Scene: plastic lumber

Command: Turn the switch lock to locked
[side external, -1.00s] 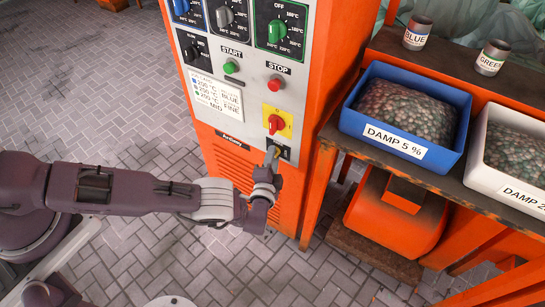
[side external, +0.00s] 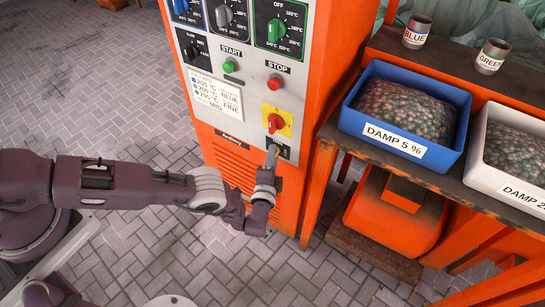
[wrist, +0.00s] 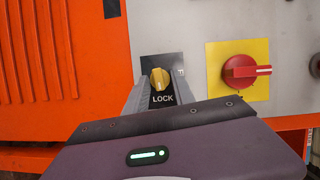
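The switch lock (wrist: 159,79) is a small yellow knob on a dark plate, and it shows in the wrist view with the word LOCK below it. A partly covered letter shows at its right. The knob looks elongated up and down in that view; its exact setting is hard to tell. My gripper (wrist: 160,90) has one grey finger on each side of the knob, with visible gaps, so it looks open. In the side view my gripper (side external: 272,156) is at the lock plate low on the cabinet front and hides the knob.
A red rotary switch (wrist: 239,71) on a yellow plate sits close to the lock. The red stop button (side external: 274,83) and green start button (side external: 230,66) are higher on the cabinet. The bench (side external: 345,133) with a blue bin (side external: 440,157) stands at the right.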

